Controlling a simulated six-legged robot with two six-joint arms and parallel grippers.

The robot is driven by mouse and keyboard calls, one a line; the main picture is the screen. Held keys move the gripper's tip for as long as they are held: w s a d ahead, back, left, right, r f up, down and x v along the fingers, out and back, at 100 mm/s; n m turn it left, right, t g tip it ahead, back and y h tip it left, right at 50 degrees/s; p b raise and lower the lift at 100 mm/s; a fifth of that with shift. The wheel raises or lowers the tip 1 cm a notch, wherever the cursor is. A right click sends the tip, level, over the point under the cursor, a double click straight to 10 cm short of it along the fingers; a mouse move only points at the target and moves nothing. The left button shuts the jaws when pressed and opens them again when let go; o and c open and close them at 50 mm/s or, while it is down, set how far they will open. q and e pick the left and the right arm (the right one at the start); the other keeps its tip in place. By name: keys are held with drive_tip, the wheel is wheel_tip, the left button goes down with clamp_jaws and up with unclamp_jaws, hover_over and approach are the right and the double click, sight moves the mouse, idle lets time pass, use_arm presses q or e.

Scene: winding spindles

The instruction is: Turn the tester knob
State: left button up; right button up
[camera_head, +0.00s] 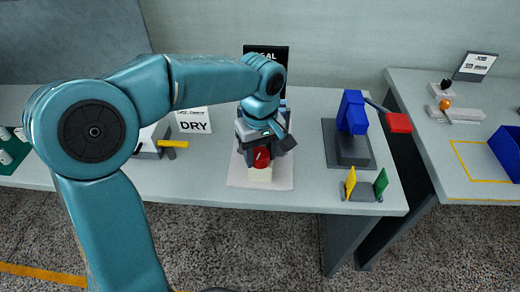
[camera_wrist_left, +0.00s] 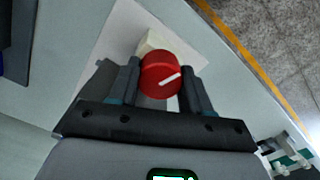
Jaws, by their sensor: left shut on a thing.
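The tester knob (camera_wrist_left: 160,75) is a red disc with a white pointer line, on a cream-coloured block (camera_wrist_left: 149,42). In the head view the red knob (camera_head: 262,157) shows under my left gripper, with the cream block (camera_head: 261,174) just below it. My left gripper (camera_head: 260,150) comes down from above; in the wrist view its two dark fingers (camera_wrist_left: 157,88) stand on either side of the knob, shut on it. The pointer line slants up to the right in the wrist view. The tester's back is hidden by the gripper. My right gripper is in neither view.
The tester stands on a pale mat (camera_head: 240,178). To its right are a blue press with a red-ended lever (camera_head: 352,115) and a small stand with yellow and green plates (camera_head: 364,192). A DRY sign (camera_head: 195,121) stands to the left. A gap separates a second table at right.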

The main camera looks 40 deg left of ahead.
use_arm(q)
drive_tip(key=m+p, duration=0.2)
drive_tip(key=m, duration=0.5)
drive_tip(key=shift+r, duration=0.2)
drive_tip(key=m+p, duration=0.2)
drive_tip(key=m, duration=0.4)
drive_tip(key=shift+w+m, duration=0.1)
drive_tip(key=shift+m, duration=0.3)
drive_tip(key=m+p, duration=0.2)
drive_tip(key=m, duration=0.5)
drive_tip(key=m+p, duration=0.2)
drive_tip(key=m, duration=0.4)
drive_tip(key=shift+r+m+p, duration=0.1)
drive_tip(key=shift+m+p, duration=0.2)
drive_tip(key=shift+p, duration=0.1)
drive_tip(key=m+p, duration=0.3)
drive_tip(key=m, duration=0.3)
drive_tip(key=m+p, duration=0.3)
drive_tip(key=m, duration=0.2)
drive_tip(key=shift+r+m, duration=0.1)
drive_tip(key=shift+m, duration=0.3)
drive_tip(key=m+p, duration=0.3)
drive_tip(key=shift+m, duration=0.3)
drive_tip(key=m+p, duration=0.3)
drive_tip(key=shift+m+p, duration=0.3)
drive_tip(key=shift+p, duration=0.1)
drive_tip(key=shift+m+p, duration=1)
drive_tip(key=shift+w+f+m+p, duration=0.1)
drive_tip(key=shift+f+m+p, duration=0.1)
drive_tip(key=shift+m+p, duration=0.7)
